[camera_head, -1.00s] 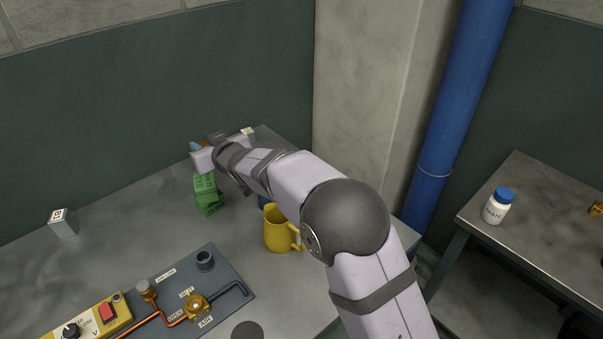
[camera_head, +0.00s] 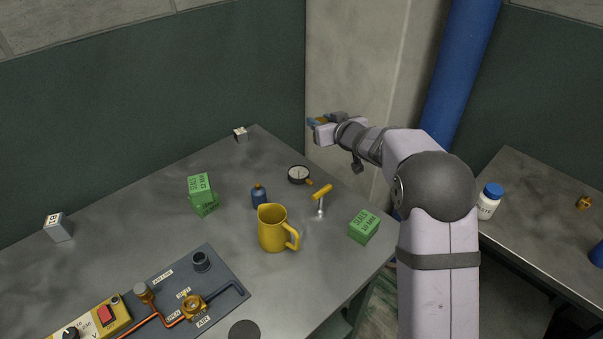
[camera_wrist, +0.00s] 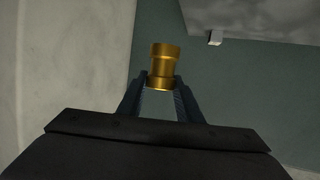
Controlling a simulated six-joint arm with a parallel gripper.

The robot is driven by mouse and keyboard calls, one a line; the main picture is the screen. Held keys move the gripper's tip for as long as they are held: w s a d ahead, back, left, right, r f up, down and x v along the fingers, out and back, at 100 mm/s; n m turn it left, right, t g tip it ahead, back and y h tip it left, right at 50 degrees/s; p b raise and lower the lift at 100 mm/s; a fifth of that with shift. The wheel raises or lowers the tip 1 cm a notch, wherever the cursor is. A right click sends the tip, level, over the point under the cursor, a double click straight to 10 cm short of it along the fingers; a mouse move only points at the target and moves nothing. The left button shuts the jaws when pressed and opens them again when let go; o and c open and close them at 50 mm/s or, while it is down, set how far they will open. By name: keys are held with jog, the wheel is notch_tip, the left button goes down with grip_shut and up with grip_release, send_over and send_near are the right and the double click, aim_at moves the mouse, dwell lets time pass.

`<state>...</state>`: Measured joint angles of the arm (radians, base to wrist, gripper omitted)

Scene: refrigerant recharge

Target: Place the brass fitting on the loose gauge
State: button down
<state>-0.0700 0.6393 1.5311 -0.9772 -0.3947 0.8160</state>
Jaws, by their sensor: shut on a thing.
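My gripper (camera_head: 316,121) is raised beyond the back right edge of the metal table, in front of the pale wall column. In the wrist view my gripper (camera_wrist: 161,88) is shut on the brass fitting (camera_wrist: 164,60), a stepped golden cylinder gripped at its lower end. The loose gauge (camera_head: 298,174), round with a pale dial and dark rim, lies on the table below and slightly left of my gripper in the head view. A small brass-coloured end shows at its lower right. Fitting and gauge are well apart.
Near the gauge stand a blue bottle (camera_head: 259,197), a yellow-topped valve tool (camera_head: 321,198), a yellow jug (camera_head: 272,230) and green boxes (camera_head: 363,226). A pipe panel (camera_head: 225,280) lies at the front. A side table (camera_head: 545,210) stands right.

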jog(key=s+a+n+g+y, duration=0.1)
jog(key=s+a+n+y, duration=0.15)
jog(key=a, duration=0.25)
send_over(301, 174)
jog(key=shift+m+h, duration=0.25)
jog(key=shift+f+b, duration=0.45)
jog(key=shift+f, duration=5)
jog(key=shift+w+f, duration=0.1)
jog(key=shift+f, duration=0.15)
jog(key=c, duration=1.3)
grip_release()
jog(key=shift+o, duration=0.2)
